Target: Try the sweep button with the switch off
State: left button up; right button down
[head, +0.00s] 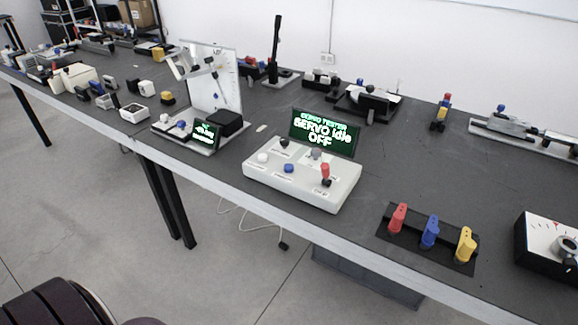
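A white servo tester box (300,187) sits near the front edge of the dark table. Its green-on-black display (324,132) reads "SERVO TESTER", "SERVO idle" and "OFF". On its top are a white button (262,157), a blue button (289,168), a black knob (284,142), a grey knob (316,153) and a red-tipped lever switch (325,171). The small labels beside them are too blurred to read, so I cannot tell which button is the sweep button. Neither of my grippers is in view.
Left of the tester stands a second board with a small lit display (206,134) and an upright white panel (212,80). To the right, a black plate holds red (397,217), blue (430,232) and yellow (465,244) handles. A dial box (548,248) sits farther right.

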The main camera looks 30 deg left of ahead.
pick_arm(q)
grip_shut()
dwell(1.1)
